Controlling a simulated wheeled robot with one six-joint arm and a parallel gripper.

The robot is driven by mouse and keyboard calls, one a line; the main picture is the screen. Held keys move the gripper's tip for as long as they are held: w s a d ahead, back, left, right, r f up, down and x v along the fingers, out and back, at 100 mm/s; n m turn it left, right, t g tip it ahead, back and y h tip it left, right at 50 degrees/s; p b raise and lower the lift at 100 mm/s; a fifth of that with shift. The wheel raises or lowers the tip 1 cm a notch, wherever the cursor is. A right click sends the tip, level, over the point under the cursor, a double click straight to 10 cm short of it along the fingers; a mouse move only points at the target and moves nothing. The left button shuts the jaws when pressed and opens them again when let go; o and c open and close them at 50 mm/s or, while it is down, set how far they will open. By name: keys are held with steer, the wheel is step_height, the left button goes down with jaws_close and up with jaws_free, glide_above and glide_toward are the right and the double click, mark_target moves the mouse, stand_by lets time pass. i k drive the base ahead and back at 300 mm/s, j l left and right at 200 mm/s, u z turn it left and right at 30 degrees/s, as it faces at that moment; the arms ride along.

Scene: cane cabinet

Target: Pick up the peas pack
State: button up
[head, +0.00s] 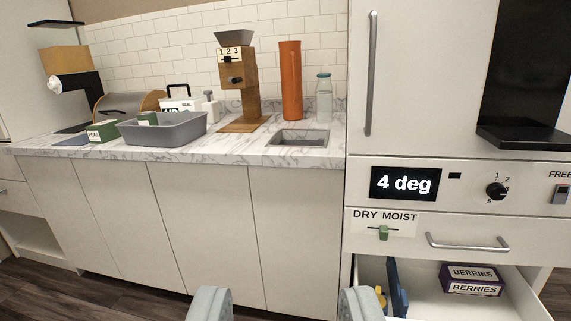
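The peas pack (102,131) is a small green and white box with a label reading PEAS. It lies on the marble counter at the left, beside the left end of a grey tub (165,132). The tub's near corner is close to it; I cannot tell whether they touch. My gripper (284,304) shows at the bottom edge as two grey fingertips set wide apart. It is open with nothing between the fingers, in front of the lower cabinets and well away from the pack.
A green item (147,118) sits in the tub. Behind are a wooden grinder (238,80), an orange cylinder (291,80) and a glass bottle (324,100). An open drawer (430,305) at the lower right holds a berries box (472,281) and juts out near my right finger.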

mark_target(103, 132)
steer(key=k+z, duration=0.35)
steer(key=z, duration=0.15)
steer(key=k+l+z, duration=0.15)
steer(key=k+z, duration=0.3)
steer(key=i+u, duration=0.1)
steer(key=u, duration=1.7)
steer(key=i+l+u, duration=0.25)
steer(key=i+l, duration=0.35)
steer(key=i+u, duration=0.2)
steer(key=i, duration=0.25)
steer(key=i+l+u, duration=0.2)
steer(key=i, duration=0.2)
steer(key=i+u, duration=0.15)
steer(key=i, duration=0.3)
